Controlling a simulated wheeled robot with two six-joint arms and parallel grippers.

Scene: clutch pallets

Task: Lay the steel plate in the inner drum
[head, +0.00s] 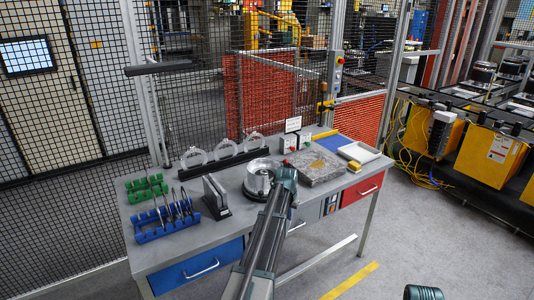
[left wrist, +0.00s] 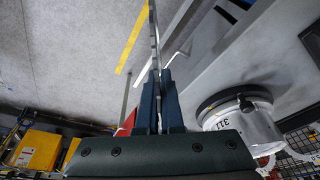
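The drum (head: 260,176) is a round silver metal housing standing on the grey workbench, near its middle. It also shows at the right of the left wrist view (left wrist: 245,125), with dark markings on its side. My left gripper (head: 287,178) is just right of the drum in the head view and partly covers its right side. In the left wrist view my left gripper (left wrist: 158,88) is shut on a thin steel plate (left wrist: 154,40), seen nearly edge-on. The plate and drum appear apart there. In the head view the plate cannot be made out.
A dark stand with upright plates (head: 215,196) is left of the drum. Behind is a rack with clear rings (head: 225,150). A blue tool holder (head: 163,222) and green holder (head: 146,188) stand at left. A grey block (head: 315,168) is right of the drum.

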